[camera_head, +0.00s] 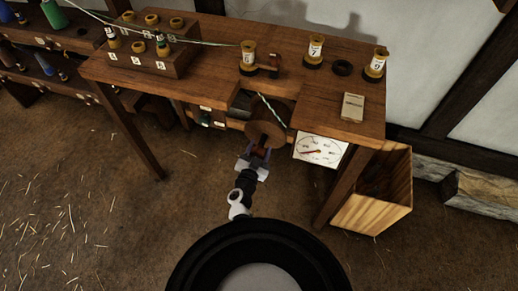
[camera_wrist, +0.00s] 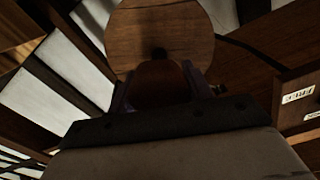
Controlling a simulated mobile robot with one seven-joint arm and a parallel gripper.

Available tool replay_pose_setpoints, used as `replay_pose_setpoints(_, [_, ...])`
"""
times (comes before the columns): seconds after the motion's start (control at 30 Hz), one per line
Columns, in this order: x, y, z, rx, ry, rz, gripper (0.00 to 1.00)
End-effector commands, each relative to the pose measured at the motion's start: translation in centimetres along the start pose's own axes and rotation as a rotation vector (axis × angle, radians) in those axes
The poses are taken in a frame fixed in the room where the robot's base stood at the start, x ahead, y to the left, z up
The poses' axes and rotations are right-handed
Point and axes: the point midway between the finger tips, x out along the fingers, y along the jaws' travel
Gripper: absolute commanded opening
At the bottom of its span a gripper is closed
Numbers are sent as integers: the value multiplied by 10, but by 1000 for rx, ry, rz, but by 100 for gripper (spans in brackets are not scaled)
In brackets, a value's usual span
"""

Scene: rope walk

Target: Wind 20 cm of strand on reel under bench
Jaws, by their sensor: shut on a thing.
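The wooden reel (camera_head: 264,134) hangs under the front of the bench (camera_head: 210,60), its round flange facing me. It also shows in the wrist view (camera_wrist: 160,35) as a round disc with a dark centre. A pale green-white strand (camera_head: 268,107) runs down to the reel through a notch in the bench top. My gripper (camera_head: 258,157) is just below and in front of the reel, shut on a reddish-brown handle (camera_wrist: 162,82). The handle sits in front of the disc; its join to the reel is mostly hidden by the gripper.
A dial gauge (camera_head: 320,150) hangs right of the reel. Numbered bobbins (camera_head: 315,52) and a small pale box (camera_head: 353,107) stand on the bench. An open wooden crate (camera_head: 375,200) is at the right leg. The straw-strewn floor (camera_head: 80,210) at left is clear.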

Motion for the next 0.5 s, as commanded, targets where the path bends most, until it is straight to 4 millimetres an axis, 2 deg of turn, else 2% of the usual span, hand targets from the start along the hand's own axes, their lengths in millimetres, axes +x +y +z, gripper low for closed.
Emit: replay_pose_setpoints(0.5, [0, 2, 1, 492, 1, -1, 28])
